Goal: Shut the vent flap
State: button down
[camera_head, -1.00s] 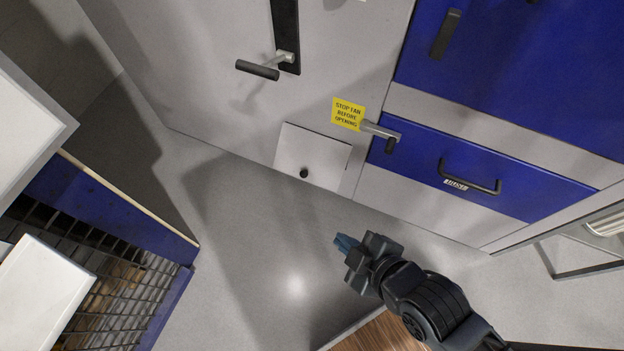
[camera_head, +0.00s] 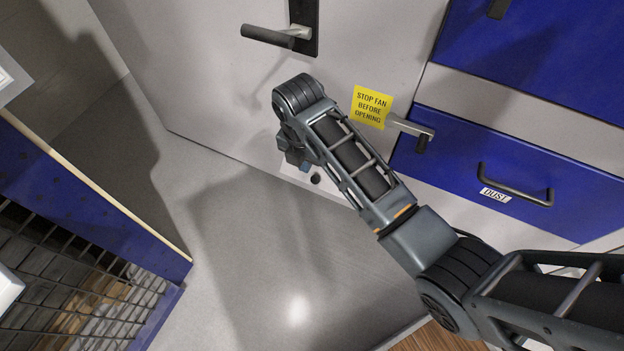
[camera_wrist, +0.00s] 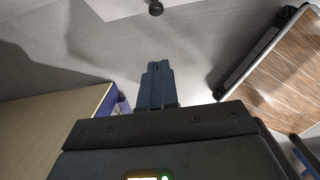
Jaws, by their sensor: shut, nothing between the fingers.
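The vent flap (camera_head: 296,174) is a pale panel low on the grey cabinet front, with a small black knob (camera_head: 315,179). My arm covers most of it in the head view, so I cannot tell how far it stands open. The flap (camera_wrist: 120,8) and its knob (camera_wrist: 155,8) also show at the top edge of the wrist view. My gripper (camera_head: 290,155) is in front of the flap, beside the knob in the head view. In the wrist view its blue-grey fingers (camera_wrist: 155,85) are together and empty, pointing toward the knob with a visible gap.
Above are a door handle (camera_head: 270,36) and a yellow warning sign (camera_head: 371,106). A latch (camera_head: 412,130) and a blue drawer (camera_head: 450,165) are at right. A blue-framed mesh cart (camera_head: 90,200) stands at left. The floor (camera_head: 250,260) between is clear.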

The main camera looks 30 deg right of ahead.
jog(key=w+d+f+b, duration=0.1)
jog(key=f+b, duration=0.1)
jog(key=f, duration=0.4)
jog(key=w+d+f+b, duration=0.1)
jog(key=d+f+b, duration=0.1)
jog(key=f, duration=0.4)
jog(key=shift+w+d+f+b, duration=0.15)
jog(key=shift+w+f+b, duration=0.1)
jog(key=shift+b, duration=0.3)
jog(key=shift+r, duration=0.1)
